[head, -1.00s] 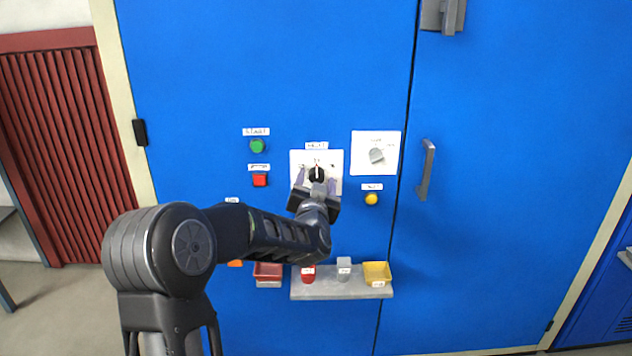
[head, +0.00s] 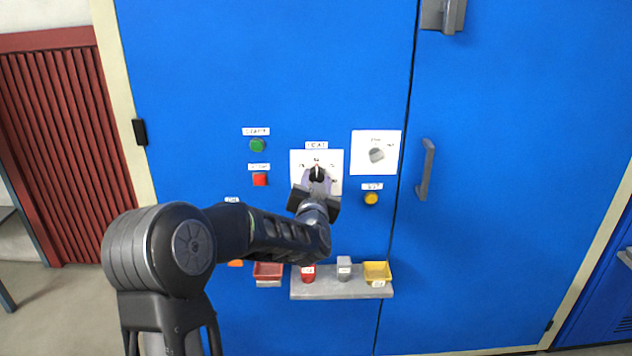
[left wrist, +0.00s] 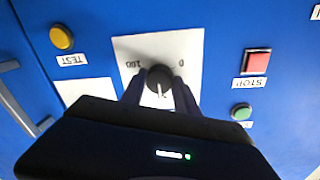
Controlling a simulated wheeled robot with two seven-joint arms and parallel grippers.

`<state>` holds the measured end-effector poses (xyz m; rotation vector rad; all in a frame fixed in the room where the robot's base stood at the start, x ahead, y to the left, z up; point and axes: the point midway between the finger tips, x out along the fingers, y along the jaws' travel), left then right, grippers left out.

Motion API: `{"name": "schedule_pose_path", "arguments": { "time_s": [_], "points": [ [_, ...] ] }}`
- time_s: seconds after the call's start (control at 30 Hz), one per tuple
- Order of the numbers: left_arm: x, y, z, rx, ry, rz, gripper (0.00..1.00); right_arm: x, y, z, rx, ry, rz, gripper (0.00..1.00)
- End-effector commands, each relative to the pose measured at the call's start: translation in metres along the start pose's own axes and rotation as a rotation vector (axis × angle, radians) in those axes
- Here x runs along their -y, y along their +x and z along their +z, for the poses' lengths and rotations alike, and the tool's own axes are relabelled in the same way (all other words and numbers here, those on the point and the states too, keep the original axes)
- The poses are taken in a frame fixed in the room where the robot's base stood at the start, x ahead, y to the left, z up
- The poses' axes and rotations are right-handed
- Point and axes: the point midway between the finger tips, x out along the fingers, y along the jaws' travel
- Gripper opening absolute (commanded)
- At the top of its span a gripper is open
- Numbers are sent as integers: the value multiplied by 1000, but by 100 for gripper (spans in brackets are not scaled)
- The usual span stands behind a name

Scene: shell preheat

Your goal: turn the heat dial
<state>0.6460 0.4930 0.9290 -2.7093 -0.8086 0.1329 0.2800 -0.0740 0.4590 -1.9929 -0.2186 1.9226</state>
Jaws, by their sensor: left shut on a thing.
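The heat dial (head: 316,173) is a black round knob with a pale pointer line, on a white plate (head: 335,158) on the blue cabinet. In the head view its pointer is up. My left gripper (head: 316,183) is shut on the dial, one finger on each side. In the left wrist view the dial (left wrist: 159,78) sits between the fingers (left wrist: 160,97), in front of the plate (left wrist: 190,45) marked 0 and 100. The gripper hides the lower part of the dial and plate. My right gripper is not in view.
A green start button (head: 257,145) and red stop button (head: 260,180) are left of the dial. A grey knob (head: 376,155) and yellow test button (head: 371,198) are right. A shelf (head: 330,290) with small containers is below; a door handle (head: 426,170) is farther right.

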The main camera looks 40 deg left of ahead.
Motion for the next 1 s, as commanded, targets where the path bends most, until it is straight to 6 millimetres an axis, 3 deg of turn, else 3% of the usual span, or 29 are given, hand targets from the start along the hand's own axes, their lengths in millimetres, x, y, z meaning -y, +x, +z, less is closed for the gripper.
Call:
{"name": "schedule_pose_path", "arguments": {
  "time_s": [0.47,1.0],
  "points": [
    [-2,0,4,-13,-166,-3,0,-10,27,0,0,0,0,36],
    [-4,0,5,-47,-649,-13,0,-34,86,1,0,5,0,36]
  ]
}}
